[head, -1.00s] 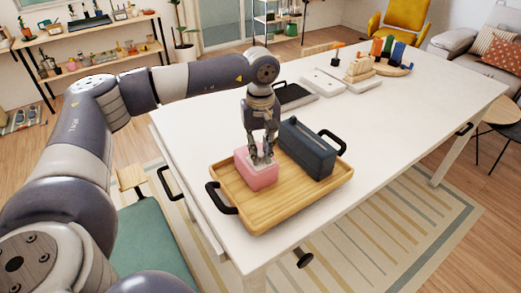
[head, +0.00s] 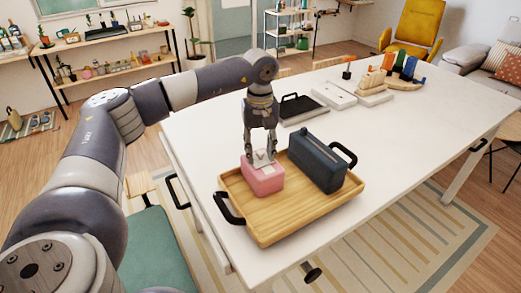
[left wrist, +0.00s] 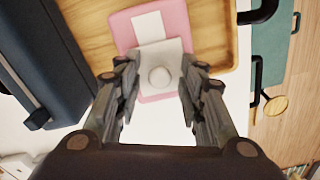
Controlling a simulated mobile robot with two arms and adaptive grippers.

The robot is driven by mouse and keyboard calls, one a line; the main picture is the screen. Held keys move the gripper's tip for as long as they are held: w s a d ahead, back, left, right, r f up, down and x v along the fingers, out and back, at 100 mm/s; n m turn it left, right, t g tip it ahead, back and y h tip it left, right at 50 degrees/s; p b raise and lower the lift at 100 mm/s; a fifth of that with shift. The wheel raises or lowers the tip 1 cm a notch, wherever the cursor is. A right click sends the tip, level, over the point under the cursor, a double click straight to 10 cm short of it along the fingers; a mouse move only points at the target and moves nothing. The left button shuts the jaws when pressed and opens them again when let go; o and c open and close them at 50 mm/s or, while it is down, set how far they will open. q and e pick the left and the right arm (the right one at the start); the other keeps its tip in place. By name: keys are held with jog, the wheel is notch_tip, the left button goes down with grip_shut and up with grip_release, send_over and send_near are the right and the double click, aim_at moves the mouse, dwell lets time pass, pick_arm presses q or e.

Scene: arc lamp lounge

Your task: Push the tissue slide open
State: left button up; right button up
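The pink tissue box (head: 264,181) sits at the left part of a wooden tray (head: 270,229). In the left wrist view the pink box (left wrist: 121,27) carries a pale slide (left wrist: 142,60) with a round knob (left wrist: 159,77). A white strip (left wrist: 149,27) lies beyond the slide on the pink top. My left gripper (head: 262,158) points down over the box. In the wrist view its fingers (left wrist: 158,95) are apart, one on each side of the knob, with a visible gap. I cannot tell whether they touch the slide. My right gripper is not in view.
A dark blue box (head: 318,160) stands on the tray just right of the pink box. The tray has black handles (head: 229,209). A black tray (head: 302,108) and several toys lie farther back on the white table (head: 400,135). The table's right side is clear.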

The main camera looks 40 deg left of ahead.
aim_at(260, 152)
pick_arm(q)
notch_tip(260, 152, up, 12)
dwell(0.7)
